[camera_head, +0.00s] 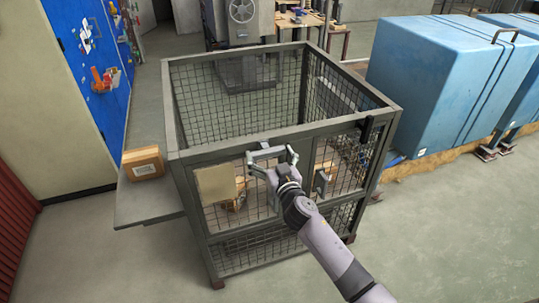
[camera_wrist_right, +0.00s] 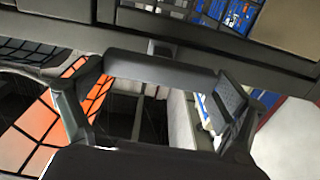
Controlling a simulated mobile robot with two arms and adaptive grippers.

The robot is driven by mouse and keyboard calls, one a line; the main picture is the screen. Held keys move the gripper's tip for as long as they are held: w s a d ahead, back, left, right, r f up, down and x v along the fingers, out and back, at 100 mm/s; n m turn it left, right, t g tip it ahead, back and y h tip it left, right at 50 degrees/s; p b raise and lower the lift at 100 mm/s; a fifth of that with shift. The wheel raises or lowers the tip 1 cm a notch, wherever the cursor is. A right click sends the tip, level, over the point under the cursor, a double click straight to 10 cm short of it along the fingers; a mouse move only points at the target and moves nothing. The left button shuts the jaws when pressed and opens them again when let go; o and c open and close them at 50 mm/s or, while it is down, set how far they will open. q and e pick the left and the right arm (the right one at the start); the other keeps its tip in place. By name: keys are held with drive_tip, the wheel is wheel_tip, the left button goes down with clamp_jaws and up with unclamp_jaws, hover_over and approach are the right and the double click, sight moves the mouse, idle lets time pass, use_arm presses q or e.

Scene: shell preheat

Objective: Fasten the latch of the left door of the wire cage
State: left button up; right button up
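The wire cage (camera_head: 285,135) stands mid-floor in the head view, dark-framed and open on top. Its left door (camera_head: 260,199) is a mesh panel with a tan plate (camera_head: 215,184) on it and looks closed. My right gripper (camera_head: 271,153) is at the upper right of this door, just under the front top rail. Its fingers are spread apart. In the wrist view the fingers stand either side of a dark bar (camera_wrist_right: 160,69), with a small dark block (camera_wrist_right: 161,48) behind it. I cannot tell whether they touch it. The latch is not clearly distinguishable. My left gripper is out of view.
The right door (camera_head: 345,155) carries a grey handle (camera_head: 322,181). A side shelf (camera_head: 150,205) left of the cage holds a cardboard box (camera_head: 143,163). Large blue covered blocks (camera_head: 440,80) stand on the right. The floor in front of the cage is clear.

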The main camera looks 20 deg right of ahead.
drive_tip(key=c, duration=0.4)
drive_tip(key=shift+n, duration=0.3)
drive_tip(key=n, duration=0.3)
drive_tip(key=shift+a+n, duration=0.1)
drive_tip(key=shift+n, duration=0.2)
drive_tip(key=n, duration=0.4)
drive_tip(key=shift+a+f+b, duration=0.1)
drive_tip(key=shift+b, duration=0.2)
drive_tip(key=n, duration=0.5)
drive_tip(key=shift+f, duration=0.1)
drive_tip(key=n, duration=0.4)
drive_tip(key=shift+f+n, duration=0.1)
drive_tip(key=shift+n, duration=0.2)
